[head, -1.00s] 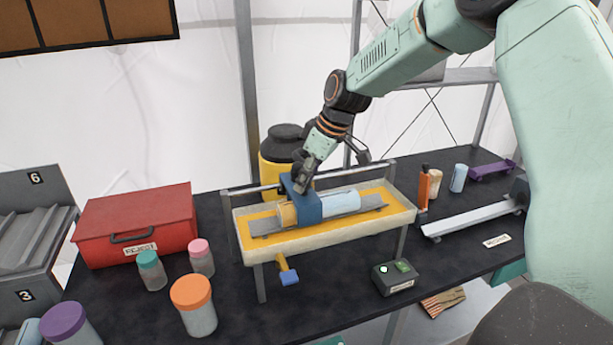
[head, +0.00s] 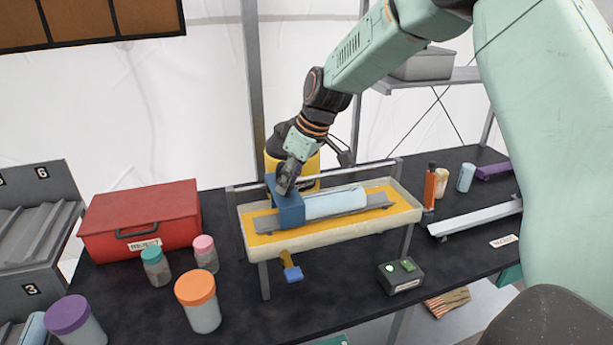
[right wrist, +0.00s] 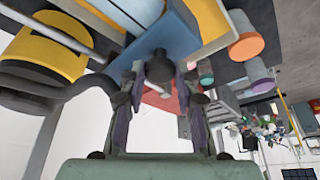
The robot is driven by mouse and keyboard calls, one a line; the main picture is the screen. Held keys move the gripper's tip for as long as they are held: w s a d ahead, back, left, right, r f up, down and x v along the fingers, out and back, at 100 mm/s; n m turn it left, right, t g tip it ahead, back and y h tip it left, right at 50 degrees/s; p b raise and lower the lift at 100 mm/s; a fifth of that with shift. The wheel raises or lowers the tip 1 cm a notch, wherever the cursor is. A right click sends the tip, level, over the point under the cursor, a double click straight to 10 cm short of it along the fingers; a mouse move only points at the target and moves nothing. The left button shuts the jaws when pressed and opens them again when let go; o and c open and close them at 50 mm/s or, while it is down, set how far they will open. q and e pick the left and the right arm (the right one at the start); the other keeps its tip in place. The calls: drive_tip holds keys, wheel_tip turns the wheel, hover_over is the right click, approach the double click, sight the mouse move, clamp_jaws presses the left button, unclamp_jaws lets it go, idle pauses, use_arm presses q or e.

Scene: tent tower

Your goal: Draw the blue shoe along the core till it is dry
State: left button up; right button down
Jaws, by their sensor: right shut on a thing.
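The blue shoe (head: 290,210) straddles the left end of the core (head: 335,203), a pale blue cylinder lying in a grey cradle (head: 376,199). The core's surface to the right of the shoe looks evenly pale; its left end is hidden by the shoe. My right gripper (head: 285,183) is shut on the shoe's top. In the right wrist view the shoe (right wrist: 168,40) shows as a blue plate, with its dark knob (right wrist: 160,68) between the fingers. My left gripper is not in view.
The cream tray (head: 335,232) with a yellow floor stands on legs, with a metal rail (head: 350,171) behind it. A red box (head: 140,220) and lidded jars (head: 197,300) stand left. A small box with green buttons (head: 401,275) is front right. A yellow container (head: 306,170) stands behind.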

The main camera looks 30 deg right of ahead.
drive_tip(key=shift+w+a+r, duration=0.1)
drive_tip(key=shift+w+a, duration=0.15)
drive_tip(key=shift+a, duration=0.35)
drive_tip(key=shift+d, duration=0.1)
drive_tip(key=shift+d, duration=0.15)
drive_tip(key=c, duration=1.3)
unclamp_jaws()
drive_tip(key=shift+o, duration=1.4)
drive_tip(key=shift+s, duration=0.1)
drive_tip(key=shift+a, duration=0.2)
